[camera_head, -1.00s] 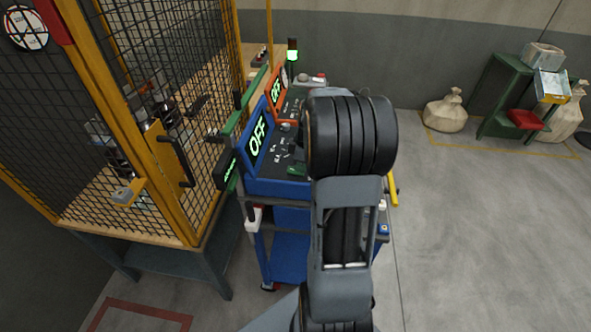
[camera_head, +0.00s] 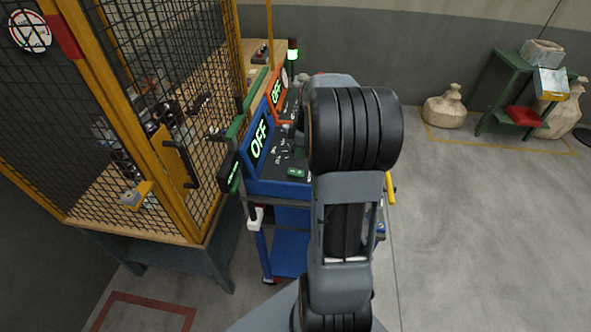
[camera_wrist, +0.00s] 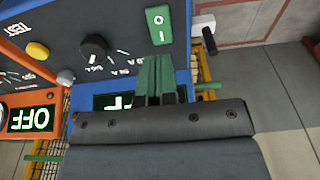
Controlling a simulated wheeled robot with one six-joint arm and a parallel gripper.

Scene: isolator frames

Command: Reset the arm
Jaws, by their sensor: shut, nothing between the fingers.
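In the wrist view my gripper (camera_wrist: 155,82) shows as two green fingers closed together with nothing between them. They are over the face of a blue-framed control panel, near a green rocker switch (camera_wrist: 157,25) and a black knob (camera_wrist: 95,47). I cannot tell whether the fingertips touch the panel. In the head view my arm rises through the middle and hides my gripper. The blue panel (camera_head: 259,138) reads OFF there, and the orange panel (camera_head: 277,92) behind it also reads OFF.
A yellow-framed mesh cage (camera_head: 120,95) stands close on the left, on a table. The panels sit on a blue cart (camera_head: 289,255). A green shelf (camera_head: 500,92) and sacks (camera_head: 445,107) stand at the back right. The floor at right is clear.

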